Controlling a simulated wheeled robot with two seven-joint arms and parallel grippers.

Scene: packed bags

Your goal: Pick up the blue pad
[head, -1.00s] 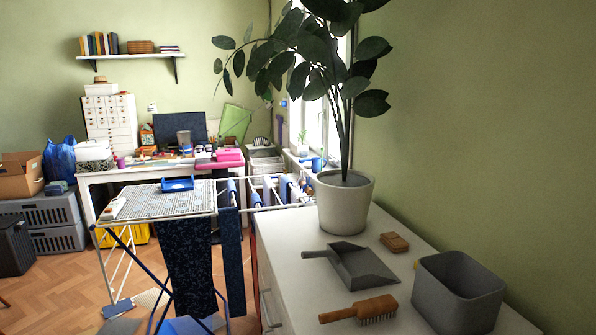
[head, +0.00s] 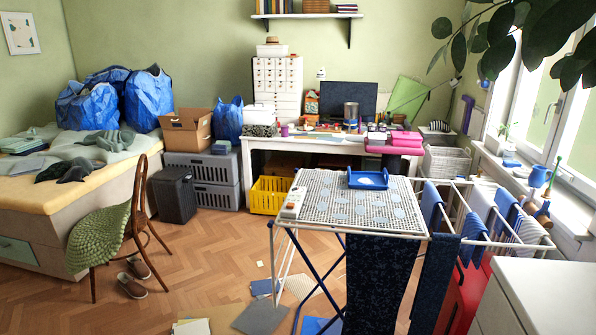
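Several flat blue pieces are in the head view, and I cannot tell for certain which one is the blue pad. A bright blue flat piece (head: 318,326) lies on the floor under the drying rack, cut by the bottom edge. A smaller blue piece (head: 264,287) lies on the floor to its left, beside a grey sheet (head: 262,318). A blue tray-like item (head: 367,180) with something white in it sits on top of the rack. Neither of my grippers is in view.
The drying rack (head: 290,222) with hanging dark cloths (head: 378,280) stands in front. A white cabinet (head: 550,295) is at lower right. A chair with a green cover (head: 105,230) and shoes (head: 131,286) are at left.

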